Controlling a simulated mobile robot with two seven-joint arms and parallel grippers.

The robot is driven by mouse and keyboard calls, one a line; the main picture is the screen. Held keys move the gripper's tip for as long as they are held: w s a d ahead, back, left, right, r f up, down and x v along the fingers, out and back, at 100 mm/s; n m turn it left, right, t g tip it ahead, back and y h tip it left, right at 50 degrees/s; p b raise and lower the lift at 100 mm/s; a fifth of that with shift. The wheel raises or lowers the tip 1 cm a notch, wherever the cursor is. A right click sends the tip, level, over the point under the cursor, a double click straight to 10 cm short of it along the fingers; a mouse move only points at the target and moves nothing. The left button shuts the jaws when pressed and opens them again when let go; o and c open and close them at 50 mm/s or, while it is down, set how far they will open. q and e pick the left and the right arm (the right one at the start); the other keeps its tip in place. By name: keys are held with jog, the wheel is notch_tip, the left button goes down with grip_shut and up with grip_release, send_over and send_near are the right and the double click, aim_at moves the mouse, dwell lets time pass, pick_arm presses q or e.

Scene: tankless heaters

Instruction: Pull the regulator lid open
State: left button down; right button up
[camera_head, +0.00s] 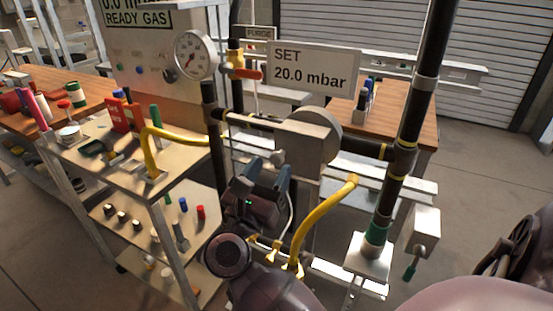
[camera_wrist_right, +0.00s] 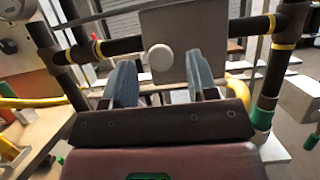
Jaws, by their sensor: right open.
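The regulator (camera_head: 323,128) is a grey metal body with a round drum, set in the black pipe run. Its lid is a flat grey square plate (camera_wrist_right: 192,40) with a pale round knob (camera_wrist_right: 160,57) near its lower left; the knob also shows in the head view (camera_head: 277,157). The lid looks closed. My right gripper (camera_head: 262,176) is just below and in front of the knob. In the wrist view its two blue-grey fingers (camera_wrist_right: 161,80) are spread, with nothing between them, and the knob shows beyond the gap. My left gripper is out of view.
Yellow hoses (camera_head: 322,217) curve beside my right gripper. A black vertical pipe (camera_head: 405,140) stands to the right. A sign reading SET 20.0 mbar (camera_head: 313,69) is above the regulator, and a pressure gauge (camera_head: 193,55) is at upper left. A cluttered workbench (camera_head: 118,150) stands left.

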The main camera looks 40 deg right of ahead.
jog(key=shift+x, duration=1.35)
grip_shut()
